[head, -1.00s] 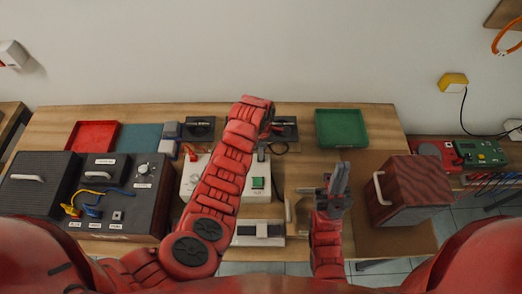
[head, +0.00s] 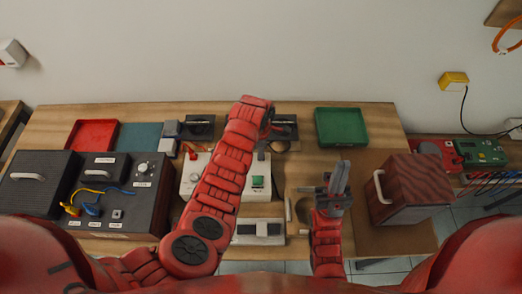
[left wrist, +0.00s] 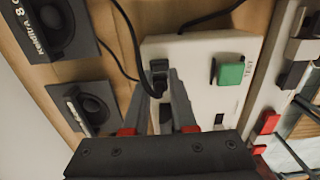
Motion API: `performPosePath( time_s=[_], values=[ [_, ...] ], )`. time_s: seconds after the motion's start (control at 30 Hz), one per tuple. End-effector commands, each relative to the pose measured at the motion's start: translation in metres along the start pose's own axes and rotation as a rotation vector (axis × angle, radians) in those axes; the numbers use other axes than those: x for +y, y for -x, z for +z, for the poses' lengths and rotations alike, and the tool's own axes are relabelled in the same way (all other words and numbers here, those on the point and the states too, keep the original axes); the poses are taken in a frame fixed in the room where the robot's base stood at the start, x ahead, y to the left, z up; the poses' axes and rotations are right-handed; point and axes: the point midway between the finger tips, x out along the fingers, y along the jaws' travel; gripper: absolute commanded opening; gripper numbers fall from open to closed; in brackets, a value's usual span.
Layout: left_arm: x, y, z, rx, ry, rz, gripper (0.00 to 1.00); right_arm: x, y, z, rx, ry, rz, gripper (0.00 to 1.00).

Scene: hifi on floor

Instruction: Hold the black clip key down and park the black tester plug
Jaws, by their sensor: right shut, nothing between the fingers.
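The white tester box (head: 257,194) with its green button (head: 258,182) sits mid-table, partly behind my left arm. In the left wrist view the green TEST button (left wrist: 231,72) and a small black piece (left wrist: 158,78) show on the white box (left wrist: 205,45). My left gripper (left wrist: 162,88) has its fingertips close around this piece. I cannot tell whether it is the clip key or the plug, nor whether it is gripped. A black cable (left wrist: 128,38) runs toward it. In the head view the left fingers are hidden. My right gripper (head: 337,178) is shut and empty, right of the tester.
Two black speaker units (left wrist: 45,28) (left wrist: 93,104) lie beside the box in the wrist view. A green tray (head: 341,127) stands back right, a wooden box (head: 405,190) at right, a red tray (head: 91,138) and dark control boxes (head: 138,200) at left.

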Motion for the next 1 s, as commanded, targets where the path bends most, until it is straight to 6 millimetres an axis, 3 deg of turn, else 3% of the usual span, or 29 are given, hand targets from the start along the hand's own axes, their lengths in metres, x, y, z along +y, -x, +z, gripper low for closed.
performPosePath(
  time_s=[0.03, 0.13, 0.47, 0.63, 0.9, 1.0],
  values=[
    [0.0, 0.0, 0.0, 0.0, 0.0, 0.0, 0.36, 0.0, 0.0, 0.0, 0.0, 0.0, 0.0, 0.0],
    [0.0, 0.0, 0.0, 0.0, 0.0, 0.0, 0.54, 0.0, 0.0, 0.0, 0.0, 0.0, 0.0, 0.0],
    [0.0, 0.001, 0.0, 0.0, 0.0, 0.001, 0.55, 0.0, 0.001, 0.0, 0.0, 0.0, 0.0, 0.0],
    [0.001, 0.011, 0.0, -0.001, 0.001, 0.001, 0.55, 0.0, 0.006, 0.001, 0.0, 0.0, 0.0, 0.0],
    [0.002, 0.054, 0.0, -0.003, 0.0, 0.007, 0.55, -0.001, 0.024, 0.004, 0.0, 0.0, 0.0, 0.0],
    [0.0, 0.089, 0.001, 0.002, -0.002, 0.002, 0.55, 0.0, -0.003, -0.001, 0.0, 0.0, 0.0, 0.0]
  ],
)
